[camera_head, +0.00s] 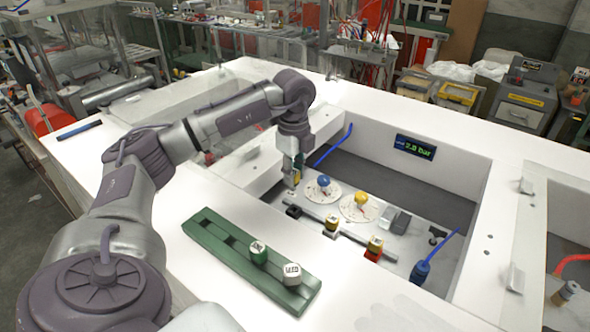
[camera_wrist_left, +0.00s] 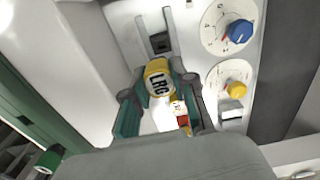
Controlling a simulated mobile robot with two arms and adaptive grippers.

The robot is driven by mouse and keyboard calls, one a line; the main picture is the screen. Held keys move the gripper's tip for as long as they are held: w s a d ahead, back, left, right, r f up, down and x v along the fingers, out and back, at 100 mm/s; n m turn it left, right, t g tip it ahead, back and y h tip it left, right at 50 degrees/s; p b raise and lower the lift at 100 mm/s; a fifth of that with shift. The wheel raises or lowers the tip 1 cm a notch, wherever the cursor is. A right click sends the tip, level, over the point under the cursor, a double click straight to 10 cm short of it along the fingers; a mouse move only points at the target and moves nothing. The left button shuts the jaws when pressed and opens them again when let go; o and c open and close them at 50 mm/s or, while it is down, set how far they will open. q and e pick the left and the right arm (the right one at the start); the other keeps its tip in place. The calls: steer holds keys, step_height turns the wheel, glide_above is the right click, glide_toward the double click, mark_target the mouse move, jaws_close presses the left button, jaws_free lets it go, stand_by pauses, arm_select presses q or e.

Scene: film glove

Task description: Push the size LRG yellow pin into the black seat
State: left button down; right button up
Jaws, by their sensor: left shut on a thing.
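My left gripper (camera_head: 293,180) points down over the near left part of the recessed panel. In the left wrist view its teal-lined fingers (camera_wrist_left: 158,82) are shut on the yellow pin (camera_wrist_left: 157,76), whose round top reads LRG. In the head view the pin is mostly hidden by the fingers. The black seat (camera_head: 293,211) is a small dark block on the panel, just below the gripper. It also shows in the left wrist view (camera_wrist_left: 160,42), beyond the pin and apart from it in the picture. The height gap is hard to tell. My right gripper is out of view.
A green rack (camera_head: 215,236) on the white top holds a green pin (camera_head: 258,252) and a white-topped pin (camera_head: 292,273). Blue (camera_head: 323,181) and yellow (camera_head: 361,199) dial knobs stand right of the gripper. White recess walls surround the panel; a blue hose (camera_head: 334,147) lies behind.

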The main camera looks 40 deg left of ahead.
mark_target(294, 189)
arm_select(q)
steer(key=shift+w+f, duration=0.15)
steer(key=shift+f+b, duration=0.35)
steer(key=shift+f, duration=0.15)
step_height(294, 189, down, 3)
steer(key=shift+f+b, duration=0.15)
steer(key=shift+b, duration=0.95)
steer(key=shift+f+b, duration=0.4)
steer(key=shift+f, duration=0.25)
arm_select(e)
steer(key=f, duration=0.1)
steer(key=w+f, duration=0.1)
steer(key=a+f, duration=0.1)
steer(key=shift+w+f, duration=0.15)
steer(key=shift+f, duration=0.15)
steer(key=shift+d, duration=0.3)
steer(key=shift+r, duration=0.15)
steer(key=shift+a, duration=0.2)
arm_select(q)
steer(key=shift+f+b, duration=0.75)
steer(key=shift+f, duration=0.8)
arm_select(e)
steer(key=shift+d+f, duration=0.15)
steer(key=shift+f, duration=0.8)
